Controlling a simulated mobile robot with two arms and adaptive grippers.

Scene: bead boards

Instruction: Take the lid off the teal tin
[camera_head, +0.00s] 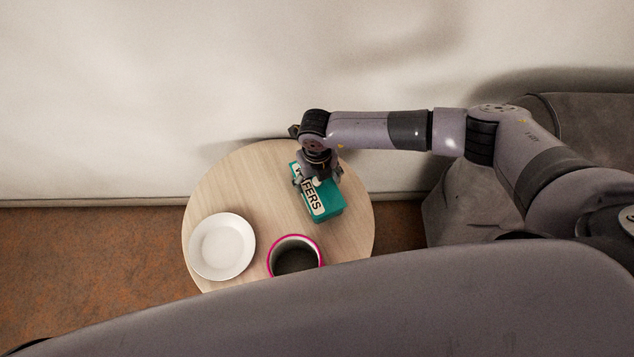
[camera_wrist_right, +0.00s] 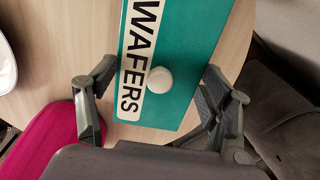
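The teal tin (camera_head: 331,203) is a box with a white "WAFERS" label, on the right half of the round table. In the right wrist view, its teal top (camera_wrist_right: 190,50) carries a round white knob (camera_wrist_right: 160,80); the seam between lid and body cannot be made out. My right gripper (camera_head: 317,181) is over the far end of the tin in the head view. In the wrist view, the right gripper (camera_wrist_right: 157,98) is open, its fingers apart on either side of the tin with the knob between them, touching nothing that I can see. My left gripper is not in view.
A white plate (camera_head: 222,246) lies at the left of the round wooden table (camera_head: 250,180). A pink-rimmed dark container (camera_head: 295,240) stands at the front, near the tin. A wall is behind and a grey sofa (camera_head: 455,205) at the right. The table's far left is clear.

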